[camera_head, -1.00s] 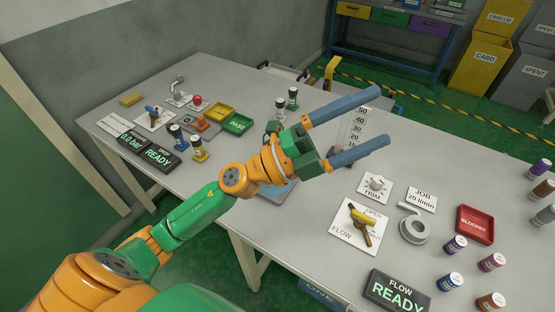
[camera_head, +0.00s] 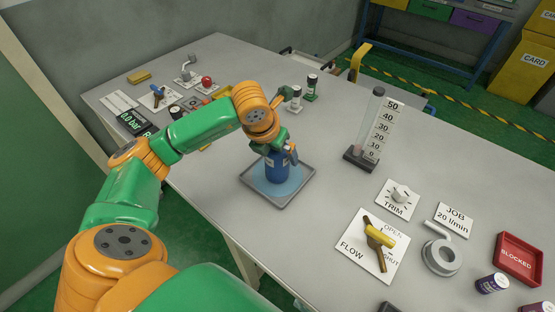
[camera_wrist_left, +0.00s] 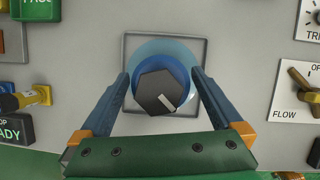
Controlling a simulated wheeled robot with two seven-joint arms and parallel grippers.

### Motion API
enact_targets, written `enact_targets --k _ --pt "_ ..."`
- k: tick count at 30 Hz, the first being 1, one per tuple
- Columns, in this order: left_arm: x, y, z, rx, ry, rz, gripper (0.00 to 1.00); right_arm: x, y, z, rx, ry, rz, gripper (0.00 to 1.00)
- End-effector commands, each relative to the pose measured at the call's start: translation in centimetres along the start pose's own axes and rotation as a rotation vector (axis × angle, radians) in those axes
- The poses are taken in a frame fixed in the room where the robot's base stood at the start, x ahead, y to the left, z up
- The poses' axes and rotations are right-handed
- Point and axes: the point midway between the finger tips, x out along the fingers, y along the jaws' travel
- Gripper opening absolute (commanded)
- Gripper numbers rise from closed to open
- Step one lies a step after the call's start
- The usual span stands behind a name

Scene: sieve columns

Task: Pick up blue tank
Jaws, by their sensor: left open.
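The blue tank (camera_head: 277,168) stands upright on a shallow grey tray (camera_head: 296,194) with a light-blue disc under it. In the left wrist view the tank (camera_wrist_left: 161,75) shows from above, with a dark angular cap on top. My left gripper (camera_head: 283,152) is over the tank and hides its top in the head view. In the left wrist view its two blue fingers (camera_wrist_left: 161,82) are open, one on each side of the tank. Whether they touch it I cannot tell. My right gripper is not in view.
A flow-meter tube (camera_head: 372,125) with a scale stands right of the tray. The FLOW valve plate (camera_head: 352,247), TRIM knob (camera_head: 398,196) and red BLOCKED tray (camera_head: 519,260) lie farther right. The table between tray and valve is clear.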

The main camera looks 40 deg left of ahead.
Motion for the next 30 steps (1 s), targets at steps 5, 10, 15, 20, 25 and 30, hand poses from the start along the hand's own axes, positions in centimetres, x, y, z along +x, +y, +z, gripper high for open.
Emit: enact_targets --k 5,10,15,20,25,30 --pt "0.49 -0.02 -0.02 0.002 -0.001 0.0 1.0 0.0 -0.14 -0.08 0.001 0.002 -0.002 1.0" --pt "0.48 -0.03 -0.02 0.002 -0.001 -0.001 0.73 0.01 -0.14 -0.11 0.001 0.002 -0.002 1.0" --pt "0.47 -0.03 -0.02 0.002 -0.001 -0.001 0.27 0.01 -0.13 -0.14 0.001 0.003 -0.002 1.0" --pt "0.46 -0.03 -0.02 0.002 -0.001 -0.001 0.0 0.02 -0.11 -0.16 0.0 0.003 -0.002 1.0" --pt "0.42 -0.03 0.03 0.002 -0.002 -0.001 0.0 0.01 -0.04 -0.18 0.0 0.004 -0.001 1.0" --pt "-0.28 -0.06 0.41 0.002 -0.006 -0.002 0.0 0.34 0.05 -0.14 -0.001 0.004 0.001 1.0"
